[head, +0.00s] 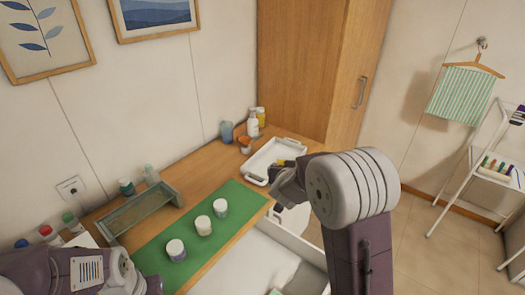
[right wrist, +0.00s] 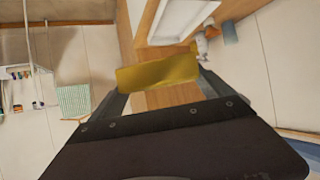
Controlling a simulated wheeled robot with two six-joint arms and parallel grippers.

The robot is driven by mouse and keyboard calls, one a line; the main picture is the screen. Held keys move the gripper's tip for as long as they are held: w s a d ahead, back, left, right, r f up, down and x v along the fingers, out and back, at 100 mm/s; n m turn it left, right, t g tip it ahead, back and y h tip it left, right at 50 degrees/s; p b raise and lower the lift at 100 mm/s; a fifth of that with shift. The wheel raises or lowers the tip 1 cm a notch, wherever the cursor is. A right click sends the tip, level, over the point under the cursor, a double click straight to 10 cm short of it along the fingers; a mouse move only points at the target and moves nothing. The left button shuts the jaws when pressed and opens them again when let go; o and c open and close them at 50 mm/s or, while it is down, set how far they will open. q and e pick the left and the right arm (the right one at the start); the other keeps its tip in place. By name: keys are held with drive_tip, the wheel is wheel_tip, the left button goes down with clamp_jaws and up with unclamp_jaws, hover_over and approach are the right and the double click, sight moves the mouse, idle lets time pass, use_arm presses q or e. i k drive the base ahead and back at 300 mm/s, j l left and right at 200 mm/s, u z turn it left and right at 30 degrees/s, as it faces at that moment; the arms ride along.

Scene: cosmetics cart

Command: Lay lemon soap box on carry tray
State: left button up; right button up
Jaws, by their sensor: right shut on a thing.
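The yellow lemon soap box (right wrist: 158,73) is clamped between the two fingers of my right gripper (right wrist: 160,85) in the right wrist view. The white carry tray (head: 252,172) lies on the wooden counter in the head view. Its pale rim also shows beyond the box in the right wrist view (right wrist: 180,20). My right wrist is by the tray's near right side and hides part of it; dark and yellow bits show at the tray there. I cannot tell whether the box touches the tray. My left arm is at the lower left, its fingers out of view.
A green mat (head: 160,255) with three white-bodied jars (head: 204,226) lies left of the tray. A blue cup (head: 227,131), bottles (head: 253,122) and an orange-brown item (head: 245,145) stand behind it. A white open bin (head: 250,262) is in front.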

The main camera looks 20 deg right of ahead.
sight(275, 160)
drive_tip(key=i+l+u, duration=0.25)
drive_tip(key=l, duration=0.35)
drive_tip(key=i+l+u, duration=0.25)
drive_tip(key=l, duration=0.4)
drive_tip(key=l+u, duration=0.25)
drive_tip(key=l, duration=0.35)
drive_tip(key=l+u, duration=0.25)
drive_tip(key=l, duration=0.45)
drive_tip(key=l+u, duration=0.25)
drive_tip(key=l, duration=0.45)
drive_tip(key=l+u, duration=0.25)
drive_tip(key=l, duration=0.45)
drive_tip(key=k+l+u, duration=0.25)
drive_tip(key=l, duration=0.4)
drive_tip(key=k+l+u, duration=0.1)
drive_tip(key=l+u, duration=0.15)
drive_tip(key=l, duration=0.4)
